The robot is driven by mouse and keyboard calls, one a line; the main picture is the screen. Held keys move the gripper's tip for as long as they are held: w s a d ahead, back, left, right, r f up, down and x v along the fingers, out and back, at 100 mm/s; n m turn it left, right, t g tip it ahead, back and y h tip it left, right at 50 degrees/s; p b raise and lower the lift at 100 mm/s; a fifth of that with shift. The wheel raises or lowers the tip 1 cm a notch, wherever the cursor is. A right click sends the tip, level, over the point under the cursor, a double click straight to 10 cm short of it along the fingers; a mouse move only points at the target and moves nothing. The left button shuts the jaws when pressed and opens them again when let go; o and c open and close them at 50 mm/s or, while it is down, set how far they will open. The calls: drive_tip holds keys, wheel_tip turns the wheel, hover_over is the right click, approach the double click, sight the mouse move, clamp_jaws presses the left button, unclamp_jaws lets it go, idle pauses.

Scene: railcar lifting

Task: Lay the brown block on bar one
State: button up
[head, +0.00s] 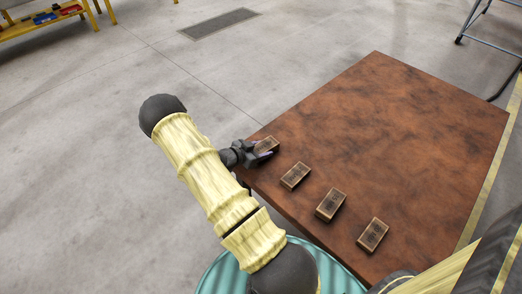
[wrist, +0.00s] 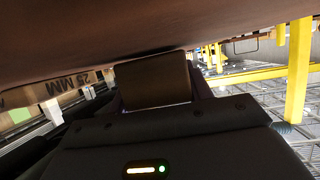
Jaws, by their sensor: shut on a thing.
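My gripper (head: 262,150) is at the left edge of the brown tabletop, shut on a brown block (head: 267,144), the farthest block in the row. In the wrist view the held brown block (wrist: 156,80) sits in front of the dark gripper body, with the brown table surface close to it along the top of the picture. I cannot tell whether the block touches the table. I cannot make out bar one in either view.
Three similar blocks lie on the table (head: 390,110), a near one (head: 372,235), a middle one (head: 331,205) and one beside my gripper (head: 295,176). The table's far part is bare. A yellow rack (head: 50,22) stands at the back left.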

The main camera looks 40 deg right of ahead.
drive_tip(key=shift+f, duration=0.2)
drive_tip(key=o, duration=1.1)
drive_tip(key=shift+b, duration=0.45)
drive_tip(key=p+v, duration=0.3)
drive_tip(key=v, duration=0.5)
drive_tip(key=p+v, duration=0.3)
drive_tip(key=v, duration=0.6)
drive_tip(key=shift+w+a+r, duration=0.15)
drive_tip(key=shift+w+r, duration=0.1)
drive_tip(key=shift+r, duration=0.05)
